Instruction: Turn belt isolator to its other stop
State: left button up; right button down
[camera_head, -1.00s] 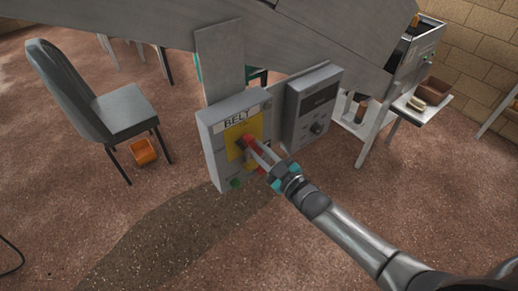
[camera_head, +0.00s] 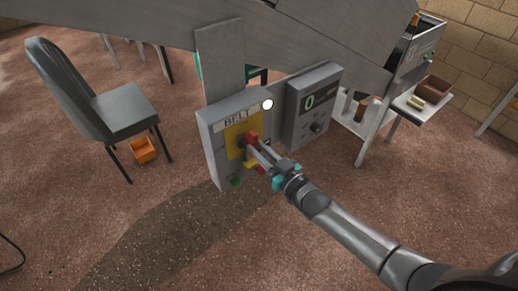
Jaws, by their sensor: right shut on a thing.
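The belt isolator is a red handle (camera_head: 251,136) on a yellow plate (camera_head: 230,136), on the front of a grey box labelled BELT (camera_head: 212,150). My right gripper (camera_head: 254,147) reaches in from the lower right and is shut on the red handle. The fingers partly hide the handle, so its exact angle is hard to read. A white lamp (camera_head: 268,104) at the box's upper right is lit. A green button (camera_head: 236,182) is at the box's lower edge. My left gripper is not in view.
A second grey box (camera_head: 294,112) to the right has a dark display with a green 0 and a knob (camera_head: 317,127). A grey sloping machine body (camera_head: 330,40) hangs above. A chair (camera_head: 125,112) and an orange bin (camera_head: 143,151) stand left. The floor in front is open.

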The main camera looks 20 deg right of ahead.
jog(key=c, duration=0.8)
grip_release()
jog(key=shift+o, duration=0.2)
jog(key=shift+s, duration=0.1)
jog(key=v, duration=1.5)
jog(key=s+d+f+m+g+h+b, duration=0.1)
jog(key=s+f+g+h+b, duration=0.15)
jog(key=f, duration=0.85)
jog(key=s+d+f+g+h+b, duration=0.1)
jog(key=s+d+f+g+b, duration=0.2)
jog(key=f, duration=0.8)
jog(key=s+f+m+g+h+b, duration=0.1)
jog(key=s+f+h+b, duration=0.2)
jog(key=f, duration=0.8)
jog(key=s+a+f+g+b, duration=0.3)
jog(key=s+f+g+b, duration=0.1)
jog(key=s+f, duration=0.7)
jog(key=s+a+f+g+b, duration=0.2)
jog(key=s+f+g+b, duration=0.3)
jog(key=s+f, duration=0.6)
jog(key=shift+s+a+f+n, duration=0.3)
jog(key=shift+s+a, duration=0.05)
jog(key=shift+s, duration=0.05)
